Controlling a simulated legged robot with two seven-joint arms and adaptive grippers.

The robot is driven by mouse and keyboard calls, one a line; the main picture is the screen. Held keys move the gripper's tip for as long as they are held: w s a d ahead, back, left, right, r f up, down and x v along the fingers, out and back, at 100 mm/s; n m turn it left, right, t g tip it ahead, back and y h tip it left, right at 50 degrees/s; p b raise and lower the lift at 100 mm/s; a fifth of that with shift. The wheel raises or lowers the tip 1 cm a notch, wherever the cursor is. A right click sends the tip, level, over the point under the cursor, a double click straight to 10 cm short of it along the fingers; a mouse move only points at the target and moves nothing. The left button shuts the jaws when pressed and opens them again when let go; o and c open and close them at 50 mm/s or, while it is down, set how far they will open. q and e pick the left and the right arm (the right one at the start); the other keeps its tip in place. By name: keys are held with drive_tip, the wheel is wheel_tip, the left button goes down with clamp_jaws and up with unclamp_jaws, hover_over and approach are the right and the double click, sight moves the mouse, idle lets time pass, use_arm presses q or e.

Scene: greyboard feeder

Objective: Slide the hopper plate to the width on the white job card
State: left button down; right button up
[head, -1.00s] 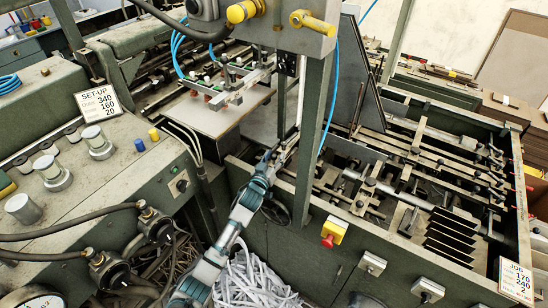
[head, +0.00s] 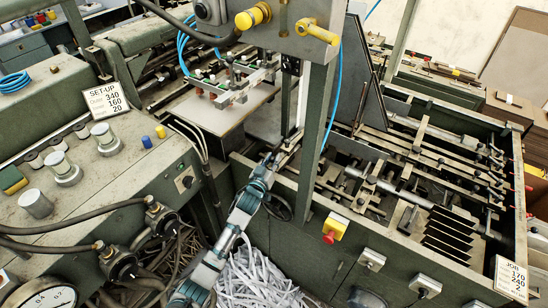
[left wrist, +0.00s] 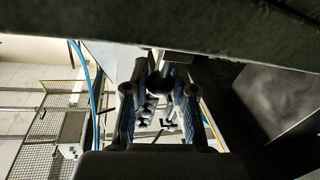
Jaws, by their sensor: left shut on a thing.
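The white job card (head: 511,279) hangs at the lower right corner of the green machine frame and reads JOB 170, 240, 2. A tall dark upright plate (head: 376,85) stands beside the green post; I cannot tell whether it is the hopper plate. My left gripper (head: 274,160) reaches up to the machine's front edge, left of the post. In the left wrist view its fingers (left wrist: 160,88) are closed on a dark round knob-like part (left wrist: 159,80). What this part is fixed to is largely hidden. My right gripper is not in view.
A white SET-UP card (head: 106,102) reading 340, 160, 20 stands on the left console. The green post (head: 320,150) rises just right of my gripper. Bars and rods fill the frame's bed. White paper strips (head: 255,280) lie below my arm.

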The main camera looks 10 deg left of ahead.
use_arm(q)
drive_tip(key=c, duration=0.9)
unclamp_jaws()
drive_tip(key=shift+w, duration=0.1)
drive_tip(key=shift+c, duration=0.2)
drive_tip(key=s+a, duration=0.1)
drive_tip(key=s, duration=1)
drive_tip(key=shift+s+a, duration=0.4)
drive_tip(key=shift+f, duration=0.1)
